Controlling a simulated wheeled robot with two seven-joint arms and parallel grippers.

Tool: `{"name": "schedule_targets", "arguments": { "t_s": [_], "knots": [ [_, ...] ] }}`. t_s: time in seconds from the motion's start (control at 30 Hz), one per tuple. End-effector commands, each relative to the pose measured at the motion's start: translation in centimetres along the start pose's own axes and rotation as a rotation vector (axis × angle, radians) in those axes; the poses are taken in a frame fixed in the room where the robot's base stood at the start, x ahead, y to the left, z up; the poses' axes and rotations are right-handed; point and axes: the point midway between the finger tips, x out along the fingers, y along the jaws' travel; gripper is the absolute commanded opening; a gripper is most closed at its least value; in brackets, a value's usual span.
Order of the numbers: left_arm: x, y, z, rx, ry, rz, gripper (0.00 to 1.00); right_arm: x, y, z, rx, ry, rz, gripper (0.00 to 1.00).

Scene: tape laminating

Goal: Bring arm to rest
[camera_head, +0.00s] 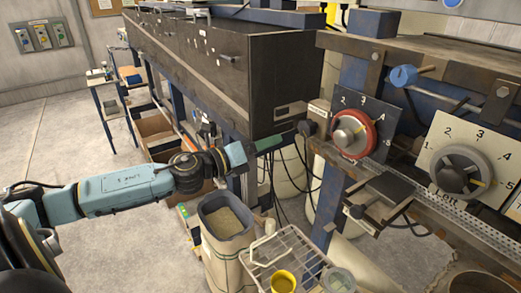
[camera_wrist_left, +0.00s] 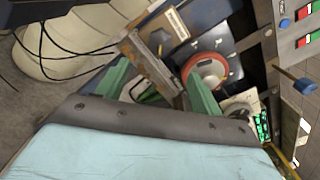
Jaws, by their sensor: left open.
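My left arm (camera_head: 125,190) reaches in from the left in the head view, its light blue link stretched across the floor. My left gripper (camera_head: 272,142) is at the machine's front, left of the red-rimmed dial (camera_head: 352,132) and apart from it. In the left wrist view my gripper's two green fingers (camera_wrist_left: 158,82) are spread with nothing visibly held between them. The red dial (camera_wrist_left: 205,70) shows beyond the fingers there, near a metal bracket (camera_wrist_left: 152,68). My right gripper is in neither view.
A grey dial (camera_head: 462,172) sits right of the red one, above a perforated rail. Below stand a bin (camera_head: 228,222) and a wire rack (camera_head: 285,248) with a yellow cup (camera_head: 283,281). A dark machine housing (camera_head: 215,70) extends behind my gripper. Floor at left is open.

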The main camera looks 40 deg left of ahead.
Motion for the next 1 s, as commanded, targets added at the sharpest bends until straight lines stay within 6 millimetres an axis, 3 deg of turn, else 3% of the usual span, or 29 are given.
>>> {"name": "schedule_targets", "arguments": {
  "t_s": [0.77, 0.87, 0.97, 1.0],
  "knots": [
    [-0.6, 0.1, -0.1, -0.005, 0.000, 0.003, 0.67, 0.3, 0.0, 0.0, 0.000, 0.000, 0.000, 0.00],
    [-0.7, 2.0, -0.7, -0.057, -0.010, 0.038, 0.67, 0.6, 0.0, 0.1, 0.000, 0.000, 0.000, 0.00],
    [-1.0, 6.7, -2.4, -0.189, -0.036, 0.124, 0.67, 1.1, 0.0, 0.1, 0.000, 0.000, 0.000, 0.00],
    [-1.3, 9.2, -3.5, -0.261, -0.051, 0.170, 0.67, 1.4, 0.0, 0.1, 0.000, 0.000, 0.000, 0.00]
  ]
}}
